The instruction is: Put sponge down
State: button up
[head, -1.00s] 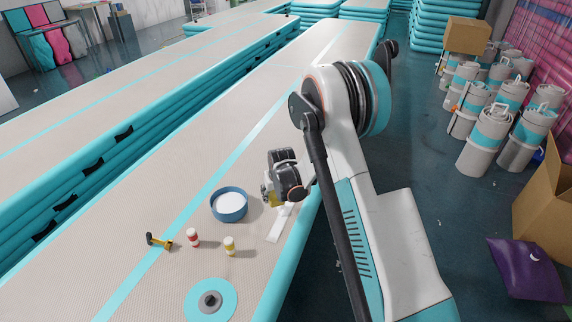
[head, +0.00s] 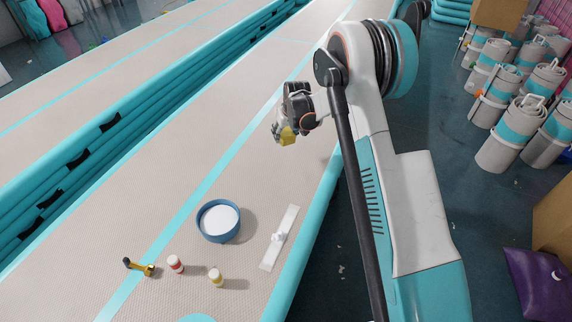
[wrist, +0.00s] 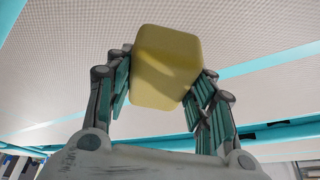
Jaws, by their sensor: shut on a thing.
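A yellow block-shaped sponge (wrist: 166,66) is between the fingers of my gripper (wrist: 160,85) in the wrist view, with a finger against each side. In the head view the sponge (head: 287,136) shows at the lower end of my gripper (head: 282,134). The gripper looks to be held above the beige inflatable track (head: 170,170), beyond the blue bowl. The exact height above the track is hard to tell.
A blue bowl (head: 218,222) with white contents stands on the track. A white flat tool (head: 281,238) lies right of it. Two small bottles (head: 176,264) (head: 215,278) and a yellow-black tool (head: 140,267) are nearer. The track beyond the bowl is clear.

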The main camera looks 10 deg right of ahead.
notch_tip(320, 180, down, 17)
jog(key=b, duration=0.5)
jog(key=shift+f+b, duration=0.2)
jog(key=shift+b, duration=0.1)
jog(key=shift+f, duration=0.1)
jog(key=o, duration=1)
